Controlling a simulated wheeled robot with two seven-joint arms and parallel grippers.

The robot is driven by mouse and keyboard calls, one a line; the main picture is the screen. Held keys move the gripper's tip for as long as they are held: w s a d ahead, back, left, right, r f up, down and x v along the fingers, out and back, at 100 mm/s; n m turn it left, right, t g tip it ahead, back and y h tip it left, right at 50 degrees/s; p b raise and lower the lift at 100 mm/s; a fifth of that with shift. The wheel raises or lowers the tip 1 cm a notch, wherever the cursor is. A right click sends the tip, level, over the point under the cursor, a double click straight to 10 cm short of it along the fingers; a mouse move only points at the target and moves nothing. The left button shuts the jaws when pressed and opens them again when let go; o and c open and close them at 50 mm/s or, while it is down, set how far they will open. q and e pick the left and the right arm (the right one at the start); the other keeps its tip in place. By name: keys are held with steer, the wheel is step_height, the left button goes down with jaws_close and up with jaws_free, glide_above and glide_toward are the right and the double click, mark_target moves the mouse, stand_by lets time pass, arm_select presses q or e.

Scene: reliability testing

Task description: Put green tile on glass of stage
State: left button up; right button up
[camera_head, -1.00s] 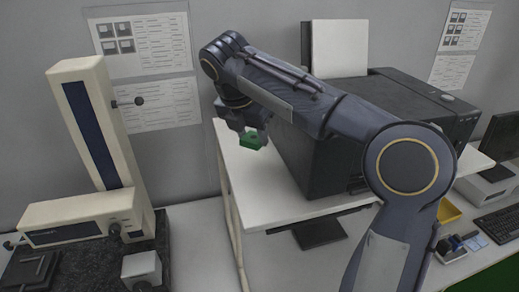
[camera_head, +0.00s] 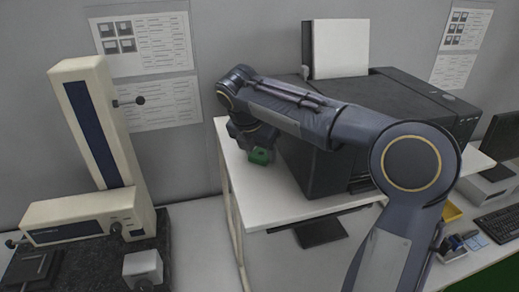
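A green tile (camera_head: 260,156) is at the fingertips of my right gripper (camera_head: 258,150), above the white tabletop near the printer's left side. The tile has shifted along with the gripper, so the gripper looks shut on it; the fingers are partly hidden by the wrist. A cream measuring instrument (camera_head: 98,150) with a dark blue column stands at the left on a dark stone base (camera_head: 90,260). A flat black fixture (camera_head: 32,270) lies on the base at the lower left. I cannot make out a glass stage for certain. My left gripper is not in view.
A large black printer (camera_head: 320,165) sits on the white table (camera_head: 235,170), close beside my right arm. A keyboard (camera_head: 500,222), a monitor (camera_head: 503,138) and a yellow tray (camera_head: 452,212) are at the right. A gap separates the instrument from the table.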

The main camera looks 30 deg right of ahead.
steer(key=shift+o, duration=1.4)
steer(key=shift+r, duration=0.15)
